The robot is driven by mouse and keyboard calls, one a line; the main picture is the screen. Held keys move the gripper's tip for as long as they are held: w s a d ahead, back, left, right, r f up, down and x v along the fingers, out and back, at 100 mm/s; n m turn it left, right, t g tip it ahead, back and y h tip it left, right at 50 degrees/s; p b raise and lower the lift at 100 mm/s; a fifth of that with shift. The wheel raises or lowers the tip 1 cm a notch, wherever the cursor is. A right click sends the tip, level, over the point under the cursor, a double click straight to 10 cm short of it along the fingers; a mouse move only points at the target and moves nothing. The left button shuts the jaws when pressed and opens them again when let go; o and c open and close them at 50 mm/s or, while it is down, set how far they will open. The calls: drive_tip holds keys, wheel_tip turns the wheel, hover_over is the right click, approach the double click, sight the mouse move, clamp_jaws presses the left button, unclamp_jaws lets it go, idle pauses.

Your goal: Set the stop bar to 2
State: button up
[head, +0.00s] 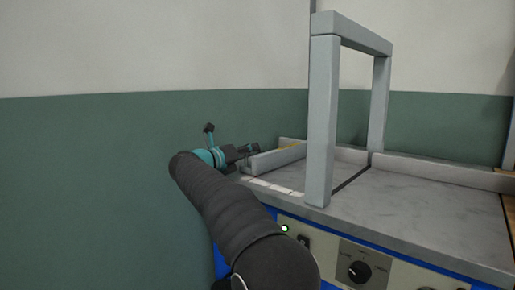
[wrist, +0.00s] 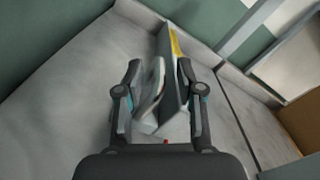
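The stop bar (head: 277,159) is a grey rail lying on the left part of the machine's metal top. It also shows in the wrist view (wrist: 171,75), with a yellow strip along its far end. My gripper (head: 248,151) is at the bar's near left end. In the wrist view my gripper (wrist: 160,68) is open, with one finger on each side of the bar and visible gaps beside it. A white marked strip (head: 272,187) runs along the top's front edge; its numbers are too small to read.
A grey arch frame (head: 322,120) stands upright to the right of the bar. The metal top (head: 420,205) right of it is clear. The front panel has a lit green lamp (head: 284,228) and a black dial (head: 359,271). A low ledge runs along the back.

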sight(279, 153)
drive_tip(key=shift+x, duration=2.25)
clamp_jaws()
